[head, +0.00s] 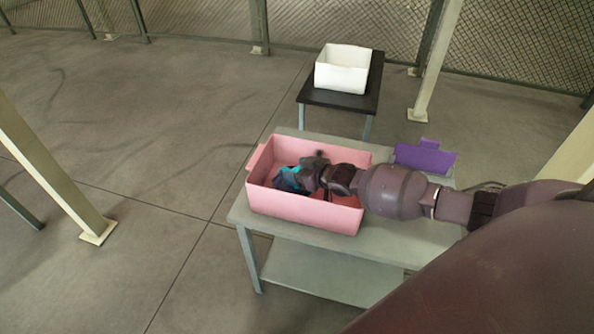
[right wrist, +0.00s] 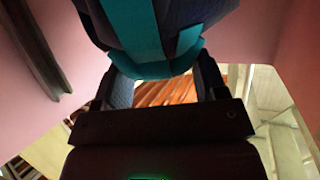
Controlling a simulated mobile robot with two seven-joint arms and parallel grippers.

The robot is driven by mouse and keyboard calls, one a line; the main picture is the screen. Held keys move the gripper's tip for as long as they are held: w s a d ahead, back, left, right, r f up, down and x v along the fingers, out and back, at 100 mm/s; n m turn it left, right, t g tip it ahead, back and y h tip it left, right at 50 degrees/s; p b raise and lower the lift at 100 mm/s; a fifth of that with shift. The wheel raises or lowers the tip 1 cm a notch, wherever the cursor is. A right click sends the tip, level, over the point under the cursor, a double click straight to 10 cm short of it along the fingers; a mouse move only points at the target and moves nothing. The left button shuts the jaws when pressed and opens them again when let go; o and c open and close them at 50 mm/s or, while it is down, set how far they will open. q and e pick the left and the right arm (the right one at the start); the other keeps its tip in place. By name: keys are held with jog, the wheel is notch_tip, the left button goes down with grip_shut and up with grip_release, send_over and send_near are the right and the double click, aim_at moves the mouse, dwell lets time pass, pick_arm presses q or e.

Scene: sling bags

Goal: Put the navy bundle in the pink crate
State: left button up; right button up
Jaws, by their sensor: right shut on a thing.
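The pink crate (head: 302,210) stands on a grey-green table and is open at the top. My right gripper (head: 306,179) reaches down inside the crate from the right. It is shut on the navy bundle (head: 287,181), which is dark blue with teal bands and sits within the crate's walls. In the right wrist view the navy bundle (right wrist: 198,20) fills the top middle, with a teal band between the two fingers (right wrist: 155,85). Pink crate wall (right wrist: 292,60) shows on both sides. I cannot tell whether the bundle touches the crate floor. My left gripper is not in view.
A purple container (head: 425,159) stands on the grey-green table (head: 400,237) behind my right arm. A white crate (head: 342,72) stands on a small black table (head: 372,95) further back. Posts and a mesh fence surround the open floor. The floor to the left is clear.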

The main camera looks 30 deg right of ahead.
jog(key=shift+f, duration=0.1)
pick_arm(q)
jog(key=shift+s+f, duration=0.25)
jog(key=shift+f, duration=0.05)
pick_arm(e)
jog(key=o, duration=1.3)
jog(key=shift+o, duration=0.2)
jog(key=shift+r, duration=0.2)
jog(key=shift+s+d+r, duration=0.1)
jog(key=shift+s+r, duration=0.05)
jog(key=shift+s, duration=0.15)
pick_arm(q)
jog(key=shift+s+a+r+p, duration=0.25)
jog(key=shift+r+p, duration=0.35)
jog(key=shift+p, duration=0.35)
pick_arm(e)
jog(key=v, duration=0.6)
jog(key=shift+s, duration=0.35)
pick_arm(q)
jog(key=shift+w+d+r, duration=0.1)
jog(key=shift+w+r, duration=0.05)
pick_arm(e)
jog(key=shift+d+r, duration=0.1)
jog(key=shift+d, duration=0.05)
